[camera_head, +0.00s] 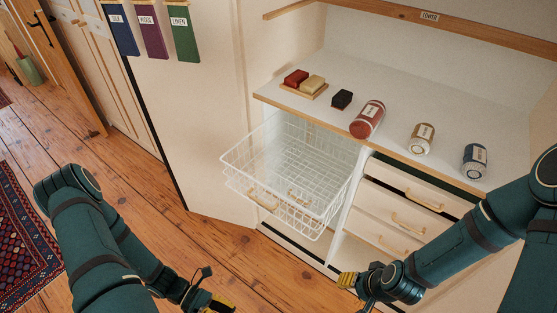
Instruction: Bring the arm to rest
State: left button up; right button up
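My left arm comes in from the left, and its gripper (212,301) is low at the bottom edge, over the wooden floor. Its yellow fingertips are partly cut off by the frame, and I see nothing held in it. My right arm comes in from the right, bent down towards the middle. The finger gap of neither gripper shows clearly.
A white wire basket (255,160) projects from the cabinet between my arms. Drawers with wooden handles (417,200) are at right. The white shelf (315,113) holds red and yellow blocks, a dark block and three jars. Open floor (140,190) lies at left.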

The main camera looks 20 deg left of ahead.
pick_arm(q)
jog(key=w+d+r+m+t+y, duration=0.1)
jog(key=w+d+m+y, duration=0.4)
jog(key=m, duration=0.7)
jog(key=w+d+r+m+t+y, duration=0.2)
jog(key=w+d+r+m+y, duration=0.2)
jog(key=w+m, duration=0.5)
jog(key=d+m+y, duration=0.1)
jog(key=m, duration=0.2)
jog(key=shift+w+d+r+y, duration=0.2)
jog(key=shift+w+y, duration=0.1)
jog(key=shift+w, duration=0.1)
